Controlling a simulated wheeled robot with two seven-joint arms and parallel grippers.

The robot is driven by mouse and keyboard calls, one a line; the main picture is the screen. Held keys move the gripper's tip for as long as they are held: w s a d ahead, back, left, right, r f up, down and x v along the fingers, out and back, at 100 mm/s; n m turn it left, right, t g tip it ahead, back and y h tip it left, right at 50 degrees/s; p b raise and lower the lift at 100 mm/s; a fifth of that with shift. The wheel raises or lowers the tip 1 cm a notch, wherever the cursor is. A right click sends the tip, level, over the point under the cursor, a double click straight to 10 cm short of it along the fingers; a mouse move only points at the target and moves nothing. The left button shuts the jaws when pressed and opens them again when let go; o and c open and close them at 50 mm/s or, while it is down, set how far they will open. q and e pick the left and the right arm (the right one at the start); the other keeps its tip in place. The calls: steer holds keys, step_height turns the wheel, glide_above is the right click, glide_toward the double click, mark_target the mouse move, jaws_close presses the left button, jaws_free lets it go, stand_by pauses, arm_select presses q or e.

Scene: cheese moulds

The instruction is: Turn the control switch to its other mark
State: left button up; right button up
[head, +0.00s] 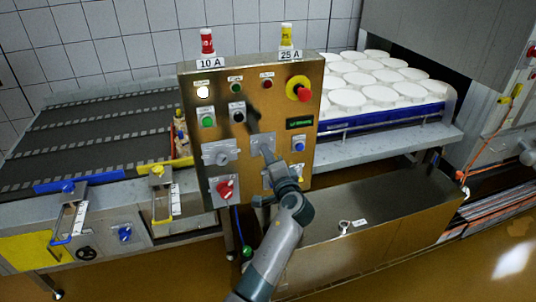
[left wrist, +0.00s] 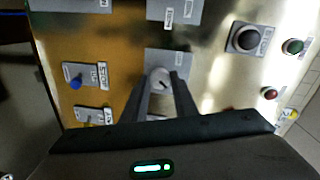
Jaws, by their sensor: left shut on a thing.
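The control panel (head: 220,140) is a brass-coloured box standing upright in the middle of the head view. My left gripper (head: 263,143) reaches up to it from below, in front of a grey switch plate (head: 262,138). In the left wrist view the left gripper (left wrist: 160,85) has its two fingers on either side of a small round light knob (left wrist: 158,77) on a grey plate (left wrist: 165,58). It is shut on this switch knob. The mark at which the switch points is too small to tell. My right gripper is not in view.
Nearby on the panel are a black knob (head: 237,112), a grey rotary switch (head: 221,154), a red knob (head: 225,189) and a red-and-yellow stop button (head: 298,88). A dark conveyor (head: 75,125) lies left; white moulds (head: 380,80) stand right.

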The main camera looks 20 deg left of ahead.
arm_select(q)
steer(key=shift+r+m, duration=0.15)
steer(key=shift+m, duration=0.35)
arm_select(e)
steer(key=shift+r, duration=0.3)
arm_select(q)
steer(key=o, duration=1)
steer(key=shift+w, duration=0.1)
steer(key=shift+o, duration=0.2)
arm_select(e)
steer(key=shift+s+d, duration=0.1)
